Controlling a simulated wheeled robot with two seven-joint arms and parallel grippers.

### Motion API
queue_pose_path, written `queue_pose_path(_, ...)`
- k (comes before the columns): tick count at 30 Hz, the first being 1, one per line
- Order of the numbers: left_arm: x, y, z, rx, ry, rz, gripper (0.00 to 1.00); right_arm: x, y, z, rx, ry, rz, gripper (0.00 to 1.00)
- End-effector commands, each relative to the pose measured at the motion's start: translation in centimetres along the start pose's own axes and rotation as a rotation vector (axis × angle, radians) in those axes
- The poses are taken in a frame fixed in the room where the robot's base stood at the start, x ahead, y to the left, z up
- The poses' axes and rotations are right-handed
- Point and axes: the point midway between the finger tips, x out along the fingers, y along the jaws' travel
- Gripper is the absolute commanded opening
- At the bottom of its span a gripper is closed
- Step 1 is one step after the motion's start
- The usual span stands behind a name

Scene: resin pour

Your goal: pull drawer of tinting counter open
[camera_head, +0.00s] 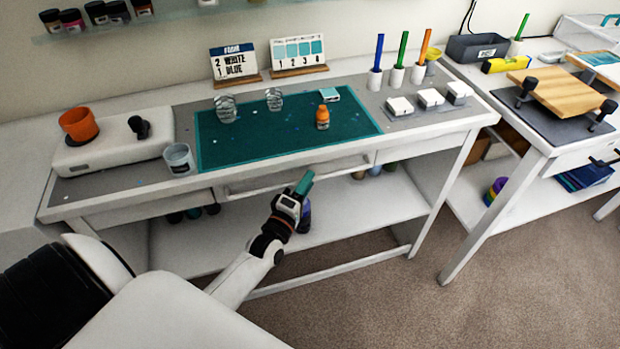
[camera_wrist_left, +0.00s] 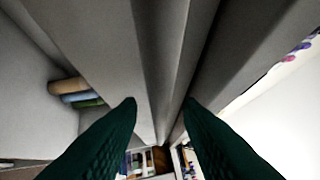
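The tinting counter (camera_head: 412,146) is a white table with a grey top. Its wide middle drawer (camera_head: 255,177) appears shut, with a long pale bar handle (camera_head: 240,191) along its front. My left gripper (camera_head: 304,184), with green fingers, is at the right part of this handle and hides some of it. In the left wrist view, its two fingers (camera_wrist_left: 160,103) stand apart, with long grey edges running between and beyond them. I cannot tell whether either finger touches the handle. My right gripper is not in view.
On the counter are a green mat (camera_head: 250,150), an orange bottle (camera_head: 322,117), a clear cup (camera_head: 179,159) and a white scale (camera_head: 115,150) with an orange cup (camera_head: 79,124). A lower shelf (camera_head: 345,215) holds small jars. The carpet (camera_head: 390,300) in front is clear.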

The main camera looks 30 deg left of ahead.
Motion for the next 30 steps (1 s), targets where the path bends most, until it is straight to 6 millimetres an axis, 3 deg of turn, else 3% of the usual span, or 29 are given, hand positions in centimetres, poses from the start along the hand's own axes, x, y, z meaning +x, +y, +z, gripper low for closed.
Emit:
queue_pose_path(6, 1.7, 0.0, 0.0, -0.001, 0.0, 0.001, 0.32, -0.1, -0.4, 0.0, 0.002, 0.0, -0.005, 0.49)
queue_pose_path(14, 1.8, 0.0, 0.0, -0.001, 0.001, 0.001, 0.32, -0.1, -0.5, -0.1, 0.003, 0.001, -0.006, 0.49)
queue_pose_path(21, 1.7, 0.0, 0.0, 0.0, 0.0, 0.001, 0.0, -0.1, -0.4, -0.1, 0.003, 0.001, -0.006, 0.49)
queue_pose_path(30, 1.6, 0.0, -0.1, -0.001, 0.0, 0.002, 0.0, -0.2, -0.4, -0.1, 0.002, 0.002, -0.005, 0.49)
